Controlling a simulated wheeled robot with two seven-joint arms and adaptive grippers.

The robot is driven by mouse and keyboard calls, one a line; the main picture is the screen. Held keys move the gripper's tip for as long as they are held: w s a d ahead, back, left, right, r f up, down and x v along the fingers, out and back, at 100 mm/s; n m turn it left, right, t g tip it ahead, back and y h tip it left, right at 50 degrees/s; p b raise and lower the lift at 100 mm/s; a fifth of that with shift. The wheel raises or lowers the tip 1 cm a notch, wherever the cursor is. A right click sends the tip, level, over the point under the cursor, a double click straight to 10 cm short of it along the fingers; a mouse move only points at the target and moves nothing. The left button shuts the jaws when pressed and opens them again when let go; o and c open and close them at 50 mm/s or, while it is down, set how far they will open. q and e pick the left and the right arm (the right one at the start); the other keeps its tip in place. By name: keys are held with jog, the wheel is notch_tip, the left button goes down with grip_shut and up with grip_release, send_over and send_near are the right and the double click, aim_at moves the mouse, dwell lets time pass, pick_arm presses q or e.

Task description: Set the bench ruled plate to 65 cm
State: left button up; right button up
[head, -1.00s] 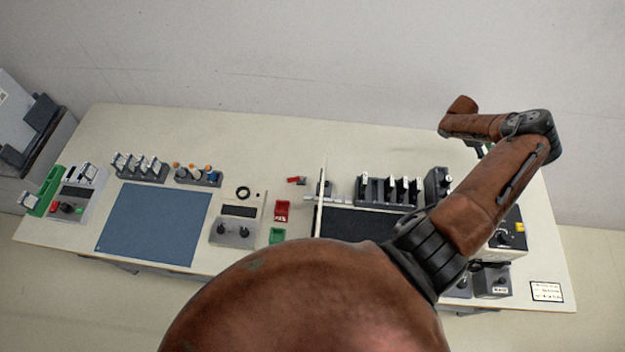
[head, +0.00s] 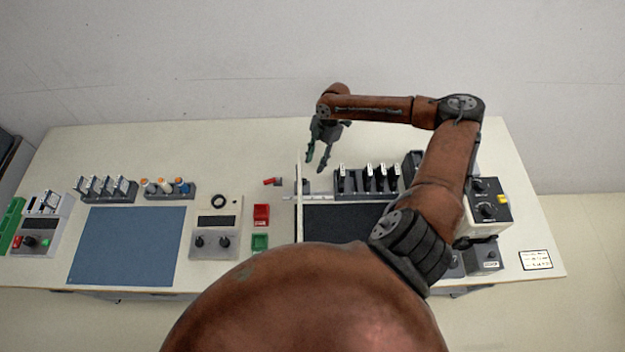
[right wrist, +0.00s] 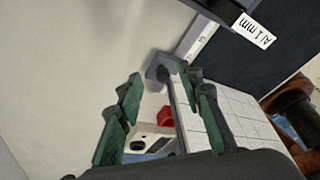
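The ruled plate (head: 299,205) stands upright and nearly edge-on at the left end of the black bench mat. In the right wrist view it is a white plate with grid lines (right wrist: 240,112), partly hidden by my right finger. A pale scale rail (head: 322,198) runs right from its far end, with a dark grey block (right wrist: 163,67) at the plate's end. My right gripper (head: 315,164) is open and empty, above and behind the plate's far end, pointing down. In the wrist view its green-padded fingers (right wrist: 166,100) are apart. The scale reading is too small to tell. My left gripper is out of view.
Left of the plate are a small red lever (head: 271,182), a red tray (head: 261,214) and a meter box (head: 213,241).

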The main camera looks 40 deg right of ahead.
aim_at(305, 180)
jog(key=shift+n+y, duration=0.3)
jog(key=shift+n, duration=0.1)
jog(key=a+f, duration=0.1)
jog(key=f, duration=0.1)
jog(key=a+f+p, duration=0.1)
jog(key=a+f, duration=0.3)
jog(key=shift+s+f, duration=0.1)
jog(key=shift+f, duration=0.25)
jog(key=shift+c, duration=0.6)
grip_shut()
jog(key=shift+a, duration=0.1)
